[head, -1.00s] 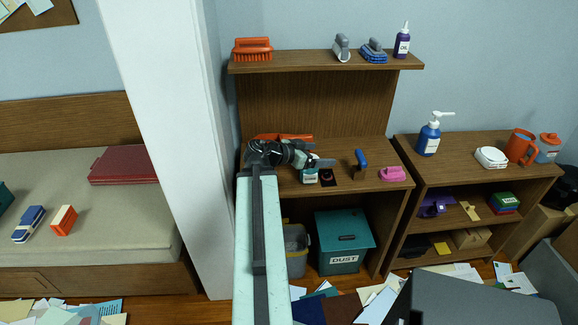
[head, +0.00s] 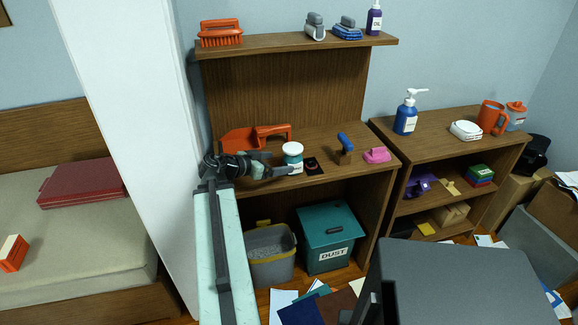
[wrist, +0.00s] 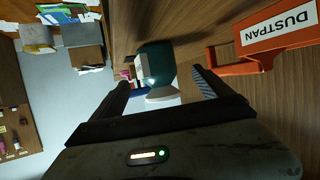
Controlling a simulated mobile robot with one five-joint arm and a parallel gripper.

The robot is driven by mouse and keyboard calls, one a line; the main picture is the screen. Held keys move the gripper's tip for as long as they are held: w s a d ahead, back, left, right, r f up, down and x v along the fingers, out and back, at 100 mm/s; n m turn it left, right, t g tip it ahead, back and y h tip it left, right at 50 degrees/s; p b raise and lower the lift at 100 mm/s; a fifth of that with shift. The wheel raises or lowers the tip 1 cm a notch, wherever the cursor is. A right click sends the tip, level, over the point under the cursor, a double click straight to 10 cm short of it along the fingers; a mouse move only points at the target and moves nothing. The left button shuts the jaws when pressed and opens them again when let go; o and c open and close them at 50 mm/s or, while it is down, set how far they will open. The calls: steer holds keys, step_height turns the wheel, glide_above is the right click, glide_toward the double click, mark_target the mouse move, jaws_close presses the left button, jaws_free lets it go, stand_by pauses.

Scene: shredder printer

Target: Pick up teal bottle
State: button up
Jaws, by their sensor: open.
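The gripper is empty. I cannot tell whether a finger touches the bottle.
An orange dustpan (head: 255,137) lies behind my gripper, and its label shows close to one finger in the wrist view (wrist: 275,40). Right of the bottle are a small dark item (head: 313,166), a blue-handled tool (head: 345,148) and a pink brush (head: 377,155). The upper shelf (head: 270,42) overhangs.

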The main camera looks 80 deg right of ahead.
mark_target(291, 160)
steer(key=shift+b+x, duration=0.45)
steer(key=shift+x, duration=0.8)
steer(key=b+x, duration=0.1)
steer(key=x, duration=0.4)
steer(key=shift+s+r+b, duration=0.1)
steer(key=shift+s+b, duration=0.05)
steer(key=shift+b, duration=0.2)
steer(key=shift+r, duration=0.1)
steer(key=c, duration=1.6)
steer(key=shift+o, duration=0.2)
steer(key=shift+r, duration=0.1)
